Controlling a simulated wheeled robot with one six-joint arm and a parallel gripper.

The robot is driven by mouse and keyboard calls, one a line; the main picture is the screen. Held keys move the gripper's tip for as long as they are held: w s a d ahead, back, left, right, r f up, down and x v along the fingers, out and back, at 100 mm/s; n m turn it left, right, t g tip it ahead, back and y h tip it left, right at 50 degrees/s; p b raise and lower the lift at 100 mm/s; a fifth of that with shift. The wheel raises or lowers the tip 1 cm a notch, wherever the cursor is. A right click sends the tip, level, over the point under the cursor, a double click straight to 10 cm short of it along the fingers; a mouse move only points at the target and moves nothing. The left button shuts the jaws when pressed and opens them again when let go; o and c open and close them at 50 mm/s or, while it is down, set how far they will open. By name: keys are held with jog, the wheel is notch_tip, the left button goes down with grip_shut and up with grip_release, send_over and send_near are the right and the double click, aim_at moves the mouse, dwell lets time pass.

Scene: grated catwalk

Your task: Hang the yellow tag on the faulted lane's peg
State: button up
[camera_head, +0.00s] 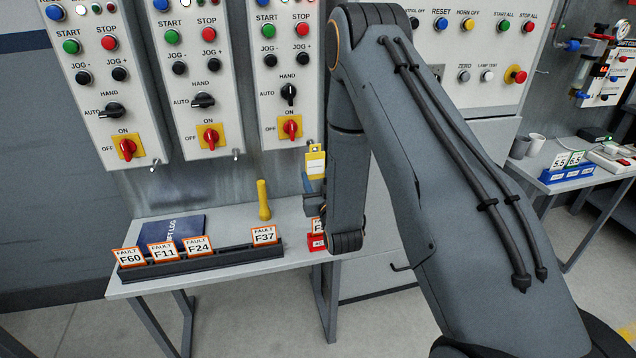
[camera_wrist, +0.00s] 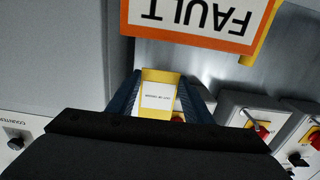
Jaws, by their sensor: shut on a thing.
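The yellow tag (camera_head: 315,165) hangs upright in front of the wall, just below the third lane panel (camera_head: 285,60). My gripper (camera_head: 311,182) is shut on its lower part. In the wrist view the tag (camera_wrist: 157,78) shows a white label between my two blue fingers (camera_wrist: 158,100). Short pegs stick out under the first (camera_head: 153,168) and second (camera_head: 236,153) lane panels. A small piece near the tag's top may be the third peg; I cannot tell whether they touch. The third panel's black selector stands upright, unlike the other two.
A bench (camera_head: 225,270) holds a dark rack (camera_head: 200,262) of FAULT cards, a blue log book (camera_head: 172,232) and a yellow upright handle (camera_head: 263,200). A red holder (camera_head: 316,243) with a FAULT card stands under my gripper. A large FAULT card (camera_wrist: 200,20) fills the wrist view's top.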

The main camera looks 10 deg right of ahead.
aim_at(316, 178)
jog(key=shift+w+f+b, duration=0.1)
jog(key=shift+w+b, duration=0.4)
jog(key=shift+w, duration=0.95)
jog(key=shift+w+f+b, duration=0.45)
jog(key=shift+w+b, duration=0.05)
jog(key=o, duration=1)
jog(key=shift+s, duration=0.1)
